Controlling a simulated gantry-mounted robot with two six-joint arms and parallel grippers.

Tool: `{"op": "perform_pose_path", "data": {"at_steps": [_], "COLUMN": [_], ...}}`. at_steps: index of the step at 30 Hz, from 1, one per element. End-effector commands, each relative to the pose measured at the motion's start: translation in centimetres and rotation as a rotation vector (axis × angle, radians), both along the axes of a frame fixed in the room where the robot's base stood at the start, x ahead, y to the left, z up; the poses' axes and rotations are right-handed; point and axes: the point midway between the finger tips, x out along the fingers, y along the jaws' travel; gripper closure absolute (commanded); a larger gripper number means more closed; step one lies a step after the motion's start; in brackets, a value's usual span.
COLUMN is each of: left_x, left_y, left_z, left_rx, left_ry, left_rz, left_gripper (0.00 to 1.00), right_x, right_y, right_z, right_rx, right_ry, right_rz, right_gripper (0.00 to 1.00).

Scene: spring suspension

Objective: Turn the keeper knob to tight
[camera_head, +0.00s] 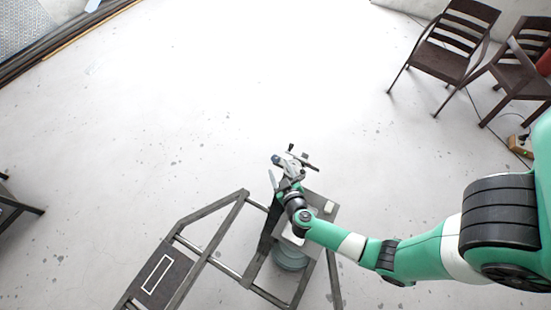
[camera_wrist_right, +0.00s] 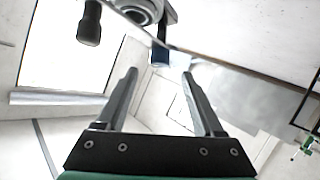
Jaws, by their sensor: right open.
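My right gripper (camera_head: 281,178) reaches over a small stand in the head view. In the right wrist view its two fingers (camera_wrist_right: 160,73) are apart with nothing gripped between them. A small dark blue cylinder (camera_wrist_right: 160,56) shows just beyond and between the fingertips; it may be the keeper knob, but no marking is readable. A blue-ended part (camera_head: 276,159) also shows by the gripper in the head view. A dark handle (camera_wrist_right: 89,24) and a grey ring-shaped fitting (camera_wrist_right: 142,10) lie above left of the fingers. My left gripper is out of view.
Brown chairs (camera_head: 447,50) stand at the upper right. The pale floor around is mostly clear.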

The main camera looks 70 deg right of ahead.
Motion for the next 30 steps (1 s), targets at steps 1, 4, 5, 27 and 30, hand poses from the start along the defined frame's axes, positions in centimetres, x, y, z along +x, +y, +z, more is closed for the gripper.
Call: {"op": "perform_pose_path", "data": {"at_steps": [1,4,5,27,30], "left_x": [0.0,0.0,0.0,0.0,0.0], "left_y": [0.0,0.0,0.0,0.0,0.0], "left_z": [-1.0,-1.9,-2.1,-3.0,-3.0], "left_rx": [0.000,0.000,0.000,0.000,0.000], "left_ry": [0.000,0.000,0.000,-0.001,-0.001], "left_rz": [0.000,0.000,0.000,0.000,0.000], "left_gripper": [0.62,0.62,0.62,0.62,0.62], "right_x": [0.7,2.1,2.4,4.3,4.3], "right_y": [-1.1,-2.7,-3.1,-5.2,-5.2], "right_z": [-0.9,-1.7,-1.9,-2.6,-2.6], "right_rx": [0.000,-0.001,-0.001,-0.001,-0.001], "right_ry": [-0.003,-0.003,-0.003,-0.001,-0.001], "right_rz": [-0.007,-0.006,-0.006,0.000,0.000], "right_gripper": [0.31,0.31,0.31,0.72,0.90]}}
